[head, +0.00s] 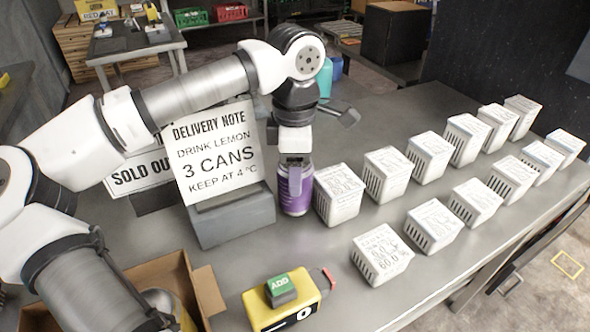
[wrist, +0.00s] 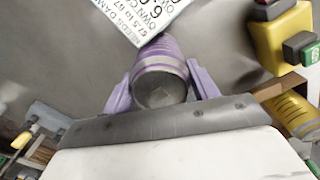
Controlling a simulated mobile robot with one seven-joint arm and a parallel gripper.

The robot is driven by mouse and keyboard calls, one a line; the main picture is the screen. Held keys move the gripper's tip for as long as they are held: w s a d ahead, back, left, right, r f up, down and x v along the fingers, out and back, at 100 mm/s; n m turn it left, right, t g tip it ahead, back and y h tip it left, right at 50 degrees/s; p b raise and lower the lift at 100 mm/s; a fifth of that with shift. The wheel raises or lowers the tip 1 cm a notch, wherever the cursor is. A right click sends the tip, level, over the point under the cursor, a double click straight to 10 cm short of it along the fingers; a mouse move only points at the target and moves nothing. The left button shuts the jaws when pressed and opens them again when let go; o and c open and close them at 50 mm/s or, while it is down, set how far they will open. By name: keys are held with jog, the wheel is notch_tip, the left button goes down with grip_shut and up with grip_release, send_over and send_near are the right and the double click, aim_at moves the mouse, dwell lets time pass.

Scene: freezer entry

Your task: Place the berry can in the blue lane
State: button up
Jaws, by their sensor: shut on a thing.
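A purple can (head: 305,197), which looks like the berry can, stands upright at or just above the grey table between the sign's grey block and the nearest white box. Its label cannot be read. My gripper (head: 296,172) comes down from above and is shut on the can. In the wrist view the can (wrist: 160,80) sits between the two purple fingers of my gripper (wrist: 162,88), its grey end towards the camera. I see no lane marked blue; two rows of white boxes leave a grey strip between them.
White boxes (head: 338,196) stand in two rows towards the far right. A delivery note sign (head: 217,152) on a grey block is left of the can. A yellow device (head: 285,303) with a green ADD button and an open cardboard box (head: 185,285) are in front.

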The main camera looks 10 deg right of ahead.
jog(key=shift+f, duration=0.65)
jog(key=shift+f, duration=0.15)
jog(key=o, duration=1.3)
jog(key=shift+o, duration=0.2)
